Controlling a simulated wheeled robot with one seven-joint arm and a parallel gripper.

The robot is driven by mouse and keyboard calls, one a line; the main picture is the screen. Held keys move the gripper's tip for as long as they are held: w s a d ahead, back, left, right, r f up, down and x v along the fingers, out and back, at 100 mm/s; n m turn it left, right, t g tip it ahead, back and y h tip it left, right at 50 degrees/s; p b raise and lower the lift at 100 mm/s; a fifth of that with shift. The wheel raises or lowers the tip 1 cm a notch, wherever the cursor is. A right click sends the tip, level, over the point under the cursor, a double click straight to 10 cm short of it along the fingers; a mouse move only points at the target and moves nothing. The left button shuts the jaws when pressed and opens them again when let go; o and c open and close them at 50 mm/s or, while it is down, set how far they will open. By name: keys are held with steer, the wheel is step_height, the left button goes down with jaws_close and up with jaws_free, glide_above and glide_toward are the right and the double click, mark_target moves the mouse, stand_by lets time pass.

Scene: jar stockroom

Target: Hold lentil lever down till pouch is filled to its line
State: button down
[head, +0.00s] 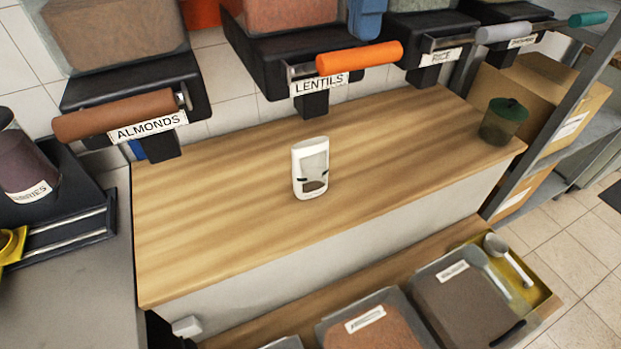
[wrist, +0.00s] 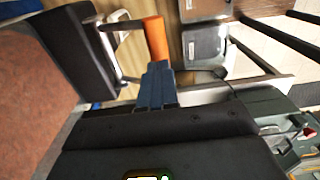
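The orange lentil lever (head: 358,57) sticks out from the dispenser labelled LENTILS (head: 320,84). My gripper (head: 366,34) comes down from the top edge with its blue fingers at the lever's upper side. In the wrist view the blue fingers (wrist: 157,68) lie close together, shut, with their tips at the orange lever; I cannot tell whether they touch it. The white pouch (head: 297,160) stands upright on the wooden counter below the lentil spout. Its window shows a little brown fill at the bottom, below the dark line marks at its sides.
The almonds lever (head: 113,117) is at left; grey (head: 504,33) and teal (head: 587,19) levers are at right. A green lidded jar (head: 504,121) stands at the counter's right end. Bins with scoops sit on a lower shelf (head: 455,238). The counter (head: 220,220) around the pouch is clear.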

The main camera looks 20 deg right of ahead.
mark_target(361, 48)
steer(key=shift+f+b, duration=3.6)
steer(key=shift+b, duration=0.3)
steer(key=shift+r, duration=0.25)
stand_by(1.8)
steer(key=shift+r+p, duration=0.35)
steer(key=shift+r, duration=0.85)
stand_by(0.9)
